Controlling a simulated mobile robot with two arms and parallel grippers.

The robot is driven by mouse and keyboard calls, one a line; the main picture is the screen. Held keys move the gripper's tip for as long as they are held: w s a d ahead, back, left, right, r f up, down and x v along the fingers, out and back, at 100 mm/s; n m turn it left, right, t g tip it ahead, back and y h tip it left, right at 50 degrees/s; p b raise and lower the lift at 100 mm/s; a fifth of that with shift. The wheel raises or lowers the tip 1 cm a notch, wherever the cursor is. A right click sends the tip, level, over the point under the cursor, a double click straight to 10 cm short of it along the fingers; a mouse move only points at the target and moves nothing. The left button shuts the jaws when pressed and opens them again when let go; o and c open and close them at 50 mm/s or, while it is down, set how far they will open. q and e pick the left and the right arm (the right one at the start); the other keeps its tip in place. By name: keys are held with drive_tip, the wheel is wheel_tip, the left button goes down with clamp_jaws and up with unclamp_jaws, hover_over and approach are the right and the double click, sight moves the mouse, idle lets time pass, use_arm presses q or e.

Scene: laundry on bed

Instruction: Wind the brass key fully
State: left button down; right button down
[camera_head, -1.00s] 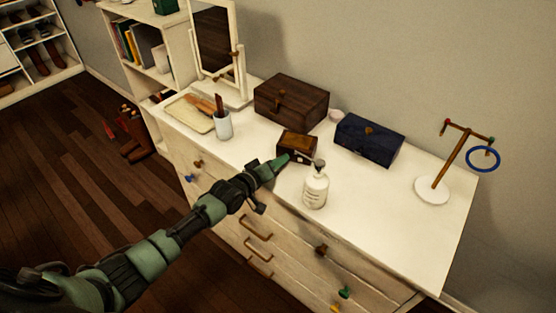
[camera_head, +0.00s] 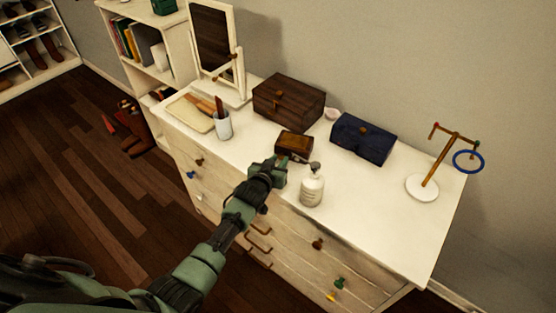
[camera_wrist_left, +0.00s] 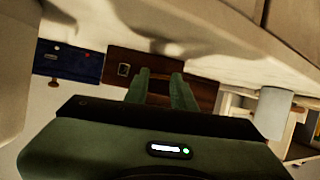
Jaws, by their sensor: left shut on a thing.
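The small brown wooden box (camera_head: 295,145) sits near the front edge of the white dresser top. My left gripper (camera_head: 279,161) is at the front of this box, coming from the dresser's front side. In the left wrist view the gripper's two green fingers (camera_wrist_left: 160,88) point at brown wood, with a narrow gap between them. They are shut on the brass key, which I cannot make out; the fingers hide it. My right gripper is not in view.
A white pump bottle (camera_head: 312,187) stands close to the right of my left gripper. A dark wooden chest (camera_head: 288,100) and a blue box (camera_head: 363,140) stand behind. A cup (camera_head: 223,125) is to the left. The front right of the dresser top (camera_head: 370,220) is clear.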

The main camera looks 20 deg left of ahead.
use_arm(q)
drive_tip(key=shift+m, duration=0.3)
idle(0.4)
drive_tip(key=c, duration=1.4)
unclamp_jaws()
drive_tip(key=shift+c, duration=0.2)
drive_tip(key=shift+v, duration=3.9)
drive_tip(key=shift+d, duration=0.1)
